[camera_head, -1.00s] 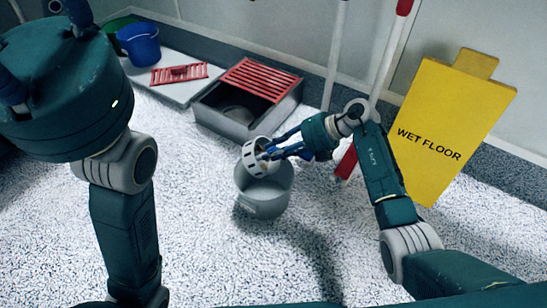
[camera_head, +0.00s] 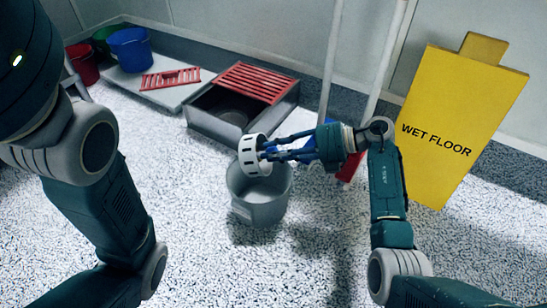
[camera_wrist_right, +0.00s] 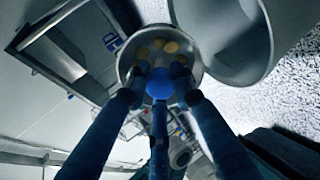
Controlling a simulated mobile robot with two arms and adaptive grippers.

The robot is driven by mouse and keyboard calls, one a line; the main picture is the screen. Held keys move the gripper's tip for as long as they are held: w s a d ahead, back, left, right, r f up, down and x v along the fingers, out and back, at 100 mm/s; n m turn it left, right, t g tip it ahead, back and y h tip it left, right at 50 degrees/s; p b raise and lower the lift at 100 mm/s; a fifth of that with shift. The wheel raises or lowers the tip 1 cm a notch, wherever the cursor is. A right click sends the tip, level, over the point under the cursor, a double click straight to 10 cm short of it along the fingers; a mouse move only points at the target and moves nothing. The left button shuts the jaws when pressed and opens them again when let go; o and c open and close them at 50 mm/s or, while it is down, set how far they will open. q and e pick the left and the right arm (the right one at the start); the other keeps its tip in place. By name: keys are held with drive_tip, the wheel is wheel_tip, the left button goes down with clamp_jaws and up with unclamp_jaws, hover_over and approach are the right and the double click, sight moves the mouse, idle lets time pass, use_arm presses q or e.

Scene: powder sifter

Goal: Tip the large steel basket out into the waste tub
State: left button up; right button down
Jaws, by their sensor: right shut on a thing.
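The steel basket (camera_head: 249,151) is a small pale drum with slots in its wall. It is held tilted on its side over the back rim of the round grey waste tub (camera_head: 259,211). My right gripper (camera_head: 270,154) comes from the right and is shut on the basket. In the right wrist view my blue fingers (camera_wrist_right: 162,84) meet the basket (camera_wrist_right: 125,58), and several tan round pieces (camera_wrist_right: 158,45) show in it. The tub (camera_wrist_right: 262,45) is beside it there. My left gripper is out of view; only its arm shows at the left.
A grey floor box (camera_head: 215,125) with a red grate (camera_head: 258,82) stands behind the tub. Another red grate (camera_head: 170,79) lies on a pale slab with a blue bucket (camera_head: 131,48). A yellow wet-floor sign (camera_head: 450,125) and poles stand at the right. Floor in front is clear.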

sight(259, 156)
drive_tip(key=shift+d+f+t+y+b, duration=0.15)
drive_tip(key=shift+f+y+b, duration=0.25)
drive_tip(key=shift+y+b, duration=0.6)
drive_tip(key=shift+a+f+t+y+b, duration=0.15)
drive_tip(key=shift+f+y+b, duration=0.35)
drive_tip(key=shift+b, duration=1)
drive_tip(key=shift+d+f+t+y+b, duration=0.25)
drive_tip(key=shift+y+b, duration=0.55)
drive_tip(key=shift+b, duration=0.45)
drive_tip(key=shift+a+f+y+b, duration=0.15)
drive_tip(key=shift+f+y+b, duration=0.25)
drive_tip(key=shift+y, duration=0.2)
drive_tip(key=shift+a+t+y+p, duration=0.1)
drive_tip(key=shift+t+y+p, duration=0.3)
drive_tip(key=shift+y, duration=0.7)
